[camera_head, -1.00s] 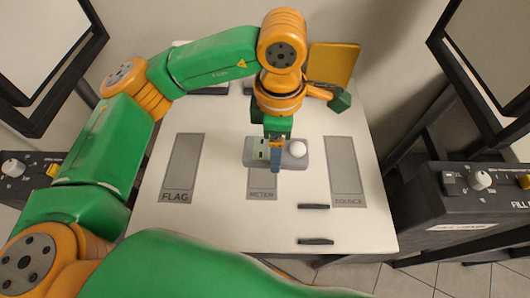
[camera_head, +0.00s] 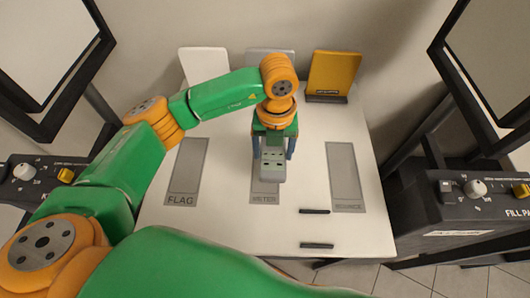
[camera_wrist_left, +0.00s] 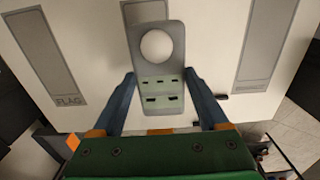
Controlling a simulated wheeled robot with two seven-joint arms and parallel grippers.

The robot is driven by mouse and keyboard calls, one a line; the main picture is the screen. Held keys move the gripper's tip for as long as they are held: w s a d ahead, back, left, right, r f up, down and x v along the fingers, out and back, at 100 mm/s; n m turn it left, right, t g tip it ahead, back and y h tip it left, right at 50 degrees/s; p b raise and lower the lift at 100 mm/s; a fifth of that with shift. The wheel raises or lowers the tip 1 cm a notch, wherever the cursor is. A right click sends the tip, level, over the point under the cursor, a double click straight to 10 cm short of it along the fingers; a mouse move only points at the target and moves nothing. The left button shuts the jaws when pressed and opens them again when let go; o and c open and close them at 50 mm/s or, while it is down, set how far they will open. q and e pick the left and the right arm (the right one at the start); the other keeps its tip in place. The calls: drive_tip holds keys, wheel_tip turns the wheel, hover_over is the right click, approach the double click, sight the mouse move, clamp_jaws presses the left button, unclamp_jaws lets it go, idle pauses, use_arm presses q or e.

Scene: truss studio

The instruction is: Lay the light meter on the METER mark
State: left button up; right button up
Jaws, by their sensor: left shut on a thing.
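The light meter (camera_head: 273,178) is a grey slab with rounded ends and a pale panel with dark slots. Its white dome shows in the left wrist view (camera_wrist_left: 157,46), and my gripper hides it in the head view. My left gripper (camera_head: 273,154) is shut on the meter, with one blue finger on each side. The meter lies lengthwise along the METER mark (camera_head: 264,193), a grey strip whose lettered near end shows. The meter covers much of the strip. I cannot tell whether it touches the table or hangs just above. My right gripper is not in view.
The FLAG mark (camera_head: 188,170) is left and the BOUNCE mark (camera_head: 345,176) right on the white table (camera_head: 225,215); both are bare. Two dark bars (camera_head: 315,211) lie near the front right. White, grey and yellow (camera_head: 334,72) panels stand at the back. Black lamp units flank the table.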

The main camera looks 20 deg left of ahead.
sight(266, 157)
use_arm(q)
drive_tip(key=f, duration=0.2)
drive_tip(key=a+f+p, duration=0.1)
drive_tip(key=f, duration=0.1)
drive_tip(key=w+a+f, duration=0.1)
drive_tip(key=f, duration=0.1)
drive_tip(key=shift+w+p, duration=0.1)
drive_tip(key=shift+p, duration=0.2)
drive_tip(key=shift+f, duration=0.15)
drive_tip(key=shift+f+b, duration=0.25)
drive_tip(key=shift+b, duration=0.1)
drive_tip(key=o, duration=1.4)
drive_tip(key=shift+r+p, duration=0.4)
drive_tip(key=shift+r, duration=0.05)
wheel_tip(266, 157, up, 12)
drive_tip(key=shift+f+b, duration=0.1)
drive_tip(key=shift+b, duration=1.15)
